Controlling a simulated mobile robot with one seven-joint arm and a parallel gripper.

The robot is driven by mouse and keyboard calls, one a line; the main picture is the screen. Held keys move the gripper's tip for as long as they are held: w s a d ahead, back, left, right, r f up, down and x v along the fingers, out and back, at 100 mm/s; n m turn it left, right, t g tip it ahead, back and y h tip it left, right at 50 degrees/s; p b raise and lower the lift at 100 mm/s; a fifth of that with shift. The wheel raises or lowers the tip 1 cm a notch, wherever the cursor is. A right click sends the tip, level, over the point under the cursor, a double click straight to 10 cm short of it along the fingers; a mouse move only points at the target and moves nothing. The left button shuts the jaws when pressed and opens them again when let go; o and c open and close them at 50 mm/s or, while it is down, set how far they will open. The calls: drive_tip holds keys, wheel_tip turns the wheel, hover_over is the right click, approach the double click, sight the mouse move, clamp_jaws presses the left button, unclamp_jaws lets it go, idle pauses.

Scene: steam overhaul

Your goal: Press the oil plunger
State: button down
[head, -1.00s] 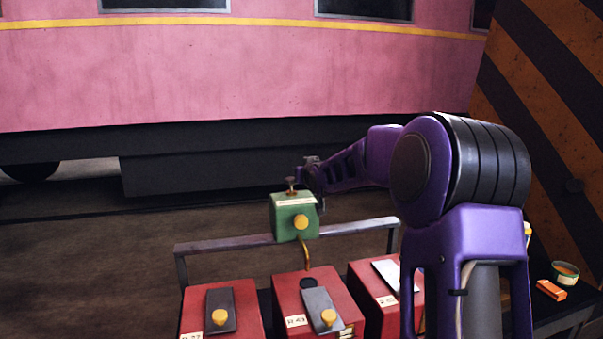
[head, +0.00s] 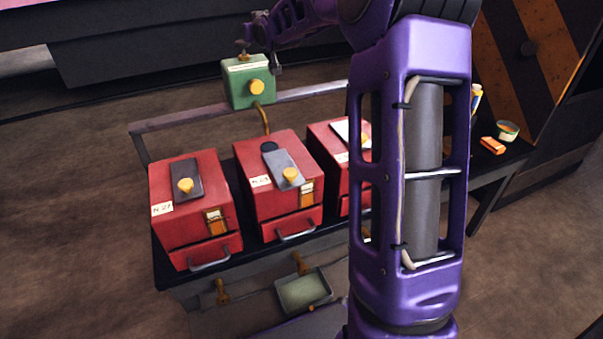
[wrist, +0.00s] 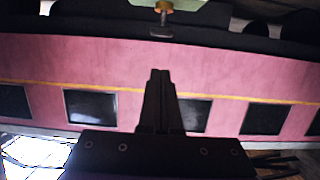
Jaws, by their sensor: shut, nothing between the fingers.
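A green oiler box (head: 248,84) with a yellow knob (head: 256,87) stands on the rail behind the red boxes. The oil plunger (head: 243,48) is a dark knob on a short stem, upright on its top. In the wrist view, which appears upside down, the plunger (wrist: 163,27) shows at the top edge beside part of the green box. My gripper (head: 261,18) is close to the plunger, slightly above and right of it in the head view. Its fingers (wrist: 159,75) are together and empty in the wrist view. I see a gap between them and the plunger.
Several red boxes (head: 195,232) with sliding lids stand on the bench in front of the oiler. A green tray (head: 304,292) is low at the front. An orange block (head: 492,146) and a small tin (head: 507,130) lie right. A pink carriage (wrist: 120,62) is behind.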

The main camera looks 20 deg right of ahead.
wheel_tip(320, 180, up, 2)
drive_tip(key=shift+r+p, duration=0.25)
drive_tip(key=shift+p, duration=0.45)
drive_tip(key=p, duration=0.2)
hover_over(243, 44)
wheel_tip(243, 44, down, 2)
drive_tip(key=f, duration=0.3)
drive_tip(key=shift+s+d+b, duration=0.15)
drive_tip(key=shift+d+b, duration=0.05)
drive_tip(key=shift+b, duration=0.15)
drive_tip(key=shift+f, duration=0.7)
